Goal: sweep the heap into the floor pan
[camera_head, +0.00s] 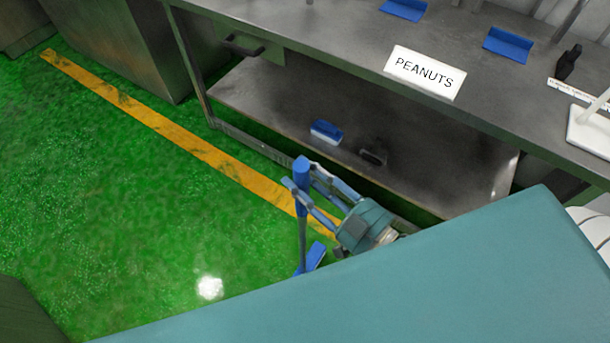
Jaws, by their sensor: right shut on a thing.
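My right gripper (297,176) is shut on the blue grip of a long-handled tool (302,232). The tool stands roughly upright, with a thin grey pole and a blue end low down. That blue end (316,256) is partly hidden by a large teal surface in the foreground; I cannot tell whether it is a broom head or the floor pan. A bright white patch (209,288) lies on the green floor left of the tool, apart from it; I cannot tell whether it is the heap or a glare. My left gripper is not in view.
A grey metal bench (330,45) with a lower shelf (270,105) stands behind. A blue brush-like item (326,132) lies on the shelf. A PEANUTS sign (425,73) and blue trays (508,45) are on top. A yellow line (180,136) crosses the open floor at left.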

